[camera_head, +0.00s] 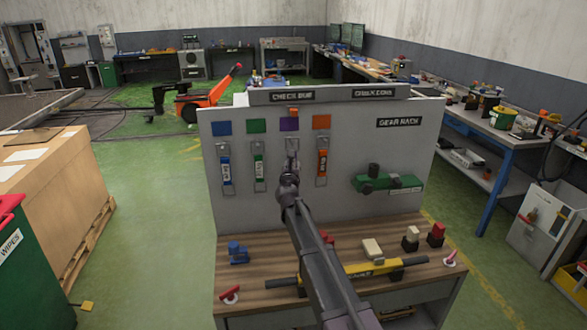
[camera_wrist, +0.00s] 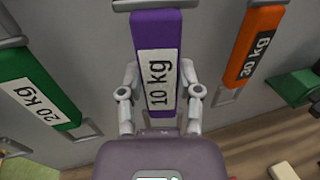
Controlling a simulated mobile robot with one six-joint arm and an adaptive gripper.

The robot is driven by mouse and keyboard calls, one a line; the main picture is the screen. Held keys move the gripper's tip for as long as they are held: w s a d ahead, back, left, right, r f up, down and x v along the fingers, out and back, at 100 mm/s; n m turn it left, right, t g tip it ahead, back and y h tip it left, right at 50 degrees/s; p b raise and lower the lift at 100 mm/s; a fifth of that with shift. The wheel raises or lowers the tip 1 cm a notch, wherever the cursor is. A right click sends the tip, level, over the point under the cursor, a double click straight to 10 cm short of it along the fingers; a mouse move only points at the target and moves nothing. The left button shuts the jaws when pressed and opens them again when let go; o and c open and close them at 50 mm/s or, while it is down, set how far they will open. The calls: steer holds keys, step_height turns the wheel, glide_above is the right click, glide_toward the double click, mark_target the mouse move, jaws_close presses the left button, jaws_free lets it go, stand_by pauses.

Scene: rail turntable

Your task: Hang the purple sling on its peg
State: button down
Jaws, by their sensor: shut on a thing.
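The purple sling (camera_wrist: 154,28) with a white "10 kg" label fills the middle of the wrist view, hanging upright. My gripper (camera_wrist: 159,80) has a finger on each side of it and is shut on it. The sling's top end meets a grey metal bar (camera_wrist: 154,4) at the picture's upper edge; whether it is hooked there I cannot tell. In the head view my gripper (camera_head: 290,168) is at the board, below the purple square (camera_head: 289,124), and my arm hides most of the sling and its place.
The green sling (camera_head: 258,167) and blue sling (camera_head: 226,171) hang to the left, the orange sling (camera_head: 322,163) close on the right. A green tool (camera_head: 388,183) is mounted farther right. The wooden bench top (camera_head: 262,268) below holds several small objects and a yellow bar (camera_head: 372,268).

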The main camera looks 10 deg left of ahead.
steer(key=shift+w+a, duration=0.2)
steer(key=shift+w, duration=0.4)
steer(key=shift+w+a+f+b, duration=0.15)
steer(key=shift+w+f+b, duration=0.4)
steer(key=shift+f, duration=0.05)
steer(key=shift+c, duration=1)
jaws_free()
steer(key=s, duration=1.2)
